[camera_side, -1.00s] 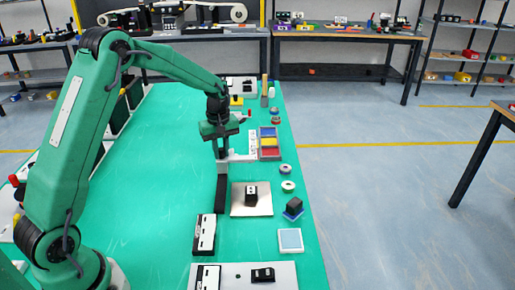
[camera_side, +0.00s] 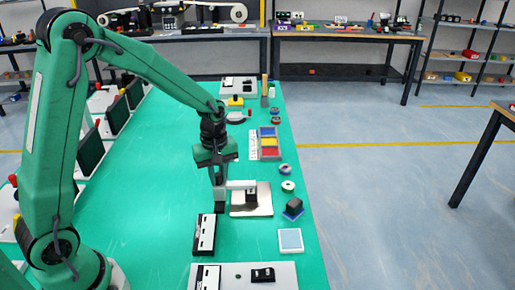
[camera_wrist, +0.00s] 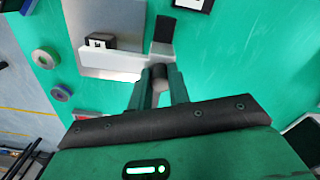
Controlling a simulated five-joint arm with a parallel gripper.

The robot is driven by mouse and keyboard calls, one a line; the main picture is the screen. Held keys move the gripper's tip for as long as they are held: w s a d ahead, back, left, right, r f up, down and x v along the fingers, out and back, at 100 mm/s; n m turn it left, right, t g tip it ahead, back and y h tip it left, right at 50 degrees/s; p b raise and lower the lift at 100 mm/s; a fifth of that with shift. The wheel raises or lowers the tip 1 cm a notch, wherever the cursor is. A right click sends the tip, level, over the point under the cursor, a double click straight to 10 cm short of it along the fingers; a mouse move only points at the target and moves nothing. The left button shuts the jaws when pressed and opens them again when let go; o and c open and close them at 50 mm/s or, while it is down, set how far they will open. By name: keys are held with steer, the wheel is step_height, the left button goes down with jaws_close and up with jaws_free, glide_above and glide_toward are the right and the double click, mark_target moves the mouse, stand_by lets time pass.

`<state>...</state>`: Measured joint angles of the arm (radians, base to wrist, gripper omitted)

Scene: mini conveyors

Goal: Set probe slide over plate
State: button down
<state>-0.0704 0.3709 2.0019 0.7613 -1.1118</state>
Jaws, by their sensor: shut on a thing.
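My gripper (camera_side: 219,184) is shut on the grey knob (camera_wrist: 159,76) of the probe slide. The slide's white arm (camera_side: 240,185) points right, and in the wrist view the white arm (camera_wrist: 112,66) runs left from the knob. A short dark rail (camera_side: 220,207) shows at the near side of the slide; it also shows in the wrist view (camera_wrist: 166,28). The silver-grey plate (camera_side: 264,207) bears a small black block (camera_side: 251,197) with a white mark. The arm lies across the plate's far part, close to the block; whether they touch I cannot tell.
A tray with blue, yellow and red compartments (camera_side: 268,142) stands behind the plate. Round discs (camera_side: 288,186) and a dark block on a blue base (camera_side: 293,207) lie to the right. A black-and-white unit (camera_side: 204,234) stands nearer. Open green bench lies to the left.

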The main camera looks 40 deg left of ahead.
steer(key=shift+s+d, duration=0.15)
steer(key=shift+d, duration=0.05)
steer(key=c, duration=1.3)
jaws_free()
steer(key=shift+r, duration=0.15)
steer(key=shift+r, duration=3.8)
steer(key=shift+r, duration=0.1)
steer(key=s+r+m+t, duration=0.2)
steer(key=s+r+m, duration=0.1)
steer(key=s, duration=0.3)
steer(key=s+d+r+m+t, duration=0.1)
steer(key=s+r+m, duration=0.2)
steer(key=s+m, duration=0.3)
steer(key=s+d+r+m+t, duration=0.1)
steer(key=s+r+m+t, duration=0.1)
steer(key=s, duration=0.4)
steer(key=shift+d+r+m+t, duration=0.15)
steer(key=shift+r+m, duration=0.3)
steer(key=shift+m, duration=0.2)
steer(key=shift+d+r+m+t, duration=0.15)
steer(key=shift+r+m, duration=0.25)
steer(key=shift+m, duration=0.25)
